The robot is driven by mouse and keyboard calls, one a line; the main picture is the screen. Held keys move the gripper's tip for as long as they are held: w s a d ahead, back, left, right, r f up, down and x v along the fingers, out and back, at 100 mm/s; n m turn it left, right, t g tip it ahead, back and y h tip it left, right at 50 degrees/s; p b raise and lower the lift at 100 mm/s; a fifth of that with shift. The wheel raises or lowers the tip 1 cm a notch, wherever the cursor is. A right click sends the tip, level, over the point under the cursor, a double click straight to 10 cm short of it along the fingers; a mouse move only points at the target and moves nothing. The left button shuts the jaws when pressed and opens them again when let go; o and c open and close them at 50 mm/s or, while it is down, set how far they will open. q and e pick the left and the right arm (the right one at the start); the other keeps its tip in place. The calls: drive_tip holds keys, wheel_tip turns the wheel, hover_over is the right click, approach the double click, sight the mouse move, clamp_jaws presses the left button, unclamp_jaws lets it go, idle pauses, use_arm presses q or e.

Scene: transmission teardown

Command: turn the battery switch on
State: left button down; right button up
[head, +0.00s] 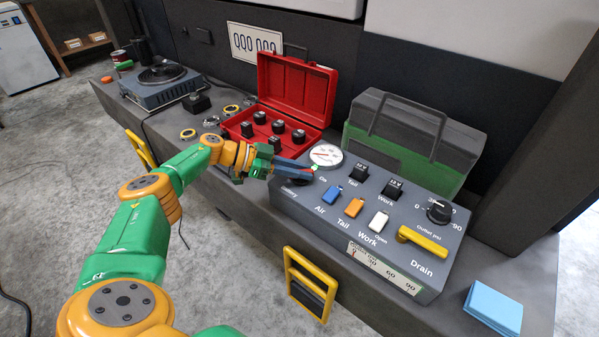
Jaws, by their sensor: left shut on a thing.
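The grey control panel (345,215) stands on the bench and carries a "Battery" label near its left end. My left gripper (312,172) reaches over that end, beside the "On" label and just below the round gauge (326,155). It is shut at the battery switch, which is mostly hidden by the gripper; a small red and green bit shows at the fingertips. I cannot tell the switch's exact position. My right gripper is not in view.
Blue (332,194), orange (354,207) and white (379,221) switches, a black knob (439,211) and a yellow handle (422,240) are on the panel. An open red case (290,85) stands behind my left arm. A light blue block (494,309) lies at right.

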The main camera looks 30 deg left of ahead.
sight(275, 182)
use_arm(q)
drive_tip(key=c, duration=0.8)
unclamp_jaws()
drive_tip(key=shift+w+d, duration=0.15)
drive_tip(key=v, duration=0.7)
